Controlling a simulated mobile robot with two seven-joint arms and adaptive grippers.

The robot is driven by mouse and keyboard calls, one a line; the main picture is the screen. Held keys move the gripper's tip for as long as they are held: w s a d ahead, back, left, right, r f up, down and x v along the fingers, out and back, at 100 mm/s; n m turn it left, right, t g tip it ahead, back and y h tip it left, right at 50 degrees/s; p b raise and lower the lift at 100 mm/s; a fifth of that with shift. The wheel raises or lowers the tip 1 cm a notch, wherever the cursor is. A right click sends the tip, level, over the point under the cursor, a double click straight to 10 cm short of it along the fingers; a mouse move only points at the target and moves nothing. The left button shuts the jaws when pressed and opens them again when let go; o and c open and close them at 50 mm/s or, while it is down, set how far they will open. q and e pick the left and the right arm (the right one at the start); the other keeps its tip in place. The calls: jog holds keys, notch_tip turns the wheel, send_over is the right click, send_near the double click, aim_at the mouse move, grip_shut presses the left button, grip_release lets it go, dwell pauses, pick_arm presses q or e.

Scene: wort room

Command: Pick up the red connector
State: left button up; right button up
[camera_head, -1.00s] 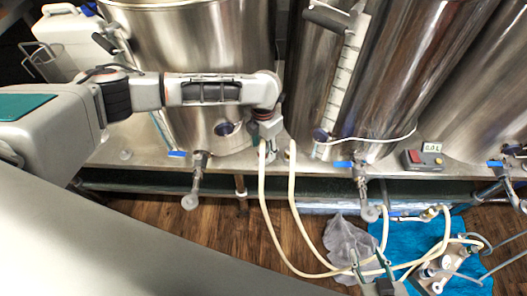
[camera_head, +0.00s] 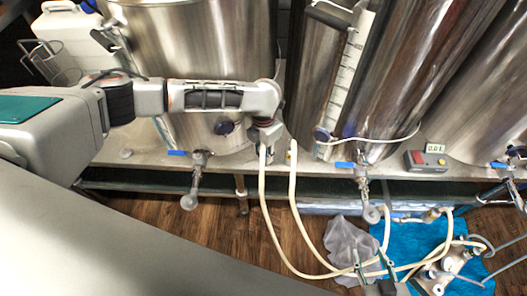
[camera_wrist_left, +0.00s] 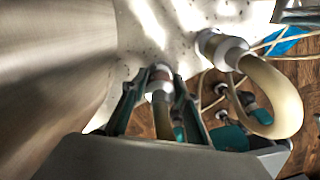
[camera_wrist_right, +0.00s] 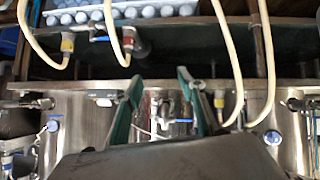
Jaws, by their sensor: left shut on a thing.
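The red connector (camera_wrist_left: 160,76), pale with a reddish band, sits between the fingers of my left gripper (camera_wrist_left: 155,95) in the left wrist view. My left gripper is shut on it, at the front of the steel ledge. In the head view my left gripper (camera_head: 264,137) hides most of the connector, and a cream hose (camera_head: 264,190) hangs below it. A second hose end (camera_wrist_left: 222,48) stands beside it, apart from the fingers. My right gripper (camera_head: 376,275) is open over the floor; its spread fingers show in the right wrist view (camera_wrist_right: 163,98) with nothing gripped between them.
Large steel tanks (camera_head: 200,50) stand behind the ledge. Valves with blue handles (camera_head: 178,153) stick out at the front. A blue cloth (camera_head: 410,240) with fittings and a crumpled grey bag (camera_head: 348,245) lie on the wooden floor. Hoses loop across toward my right gripper.

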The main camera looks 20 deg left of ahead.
pick_arm(q)
jog(key=shift+w+r, duration=0.15)
jog(key=shift+r, duration=0.3)
notch_tip(320, 180, up, 6)
jog(key=p, duration=0.3)
jog(key=shift+f+p, duration=0.15)
jog(key=shift+p, duration=0.2)
notch_tip(320, 180, up, 7)
jog(key=p, duration=0.5)
notch_tip(320, 180, up, 6)
jog(key=p, duration=0.7)
pick_arm(e)
notch_tip(320, 180, up, 12)
jog(key=shift+s+d+r+m, duration=0.15)
jog(key=shift+s+d+m, duration=0.05)
jog(key=shift+m, duration=0.1)
pick_arm(q)
jog(key=shift+r, duration=0.25)
pick_arm(e)
jog(key=shift+a+r, duration=0.1)
jog(key=shift+r, duration=0.05)
pick_arm(q)
jog(key=shift+r, duration=2.2)
pick_arm(e)
jog(key=shift+r, duration=0.2)
